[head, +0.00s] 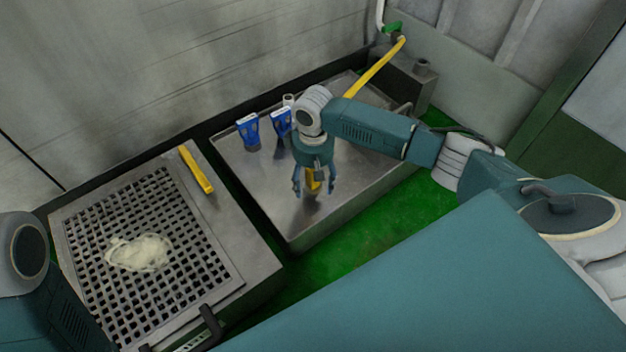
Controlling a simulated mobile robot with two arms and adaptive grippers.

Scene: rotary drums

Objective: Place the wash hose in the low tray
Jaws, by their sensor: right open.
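A yellow hose (375,68), which looks like the wash hose, runs from the green tap fitting (392,28) down towards the metal tray (245,180), then passes behind my right arm. My right gripper (313,190) points down over the front part of this low tray, its fingers apart. A short yellow piece (316,176) shows between the fingers; it may be the hose's end, but the link is hidden by my arm. I cannot tell whether it touches the tray floor. My left gripper is out of view; only part of my left arm shows at the left edge.
Two blue brush-like tools (249,130) (281,122) stand in the tray's back left. A perforated grate (190,240) at left holds a pale foamy lump (139,253). A yellow bar (197,170) lies on its frame. Green floor (350,245) is clear in front.

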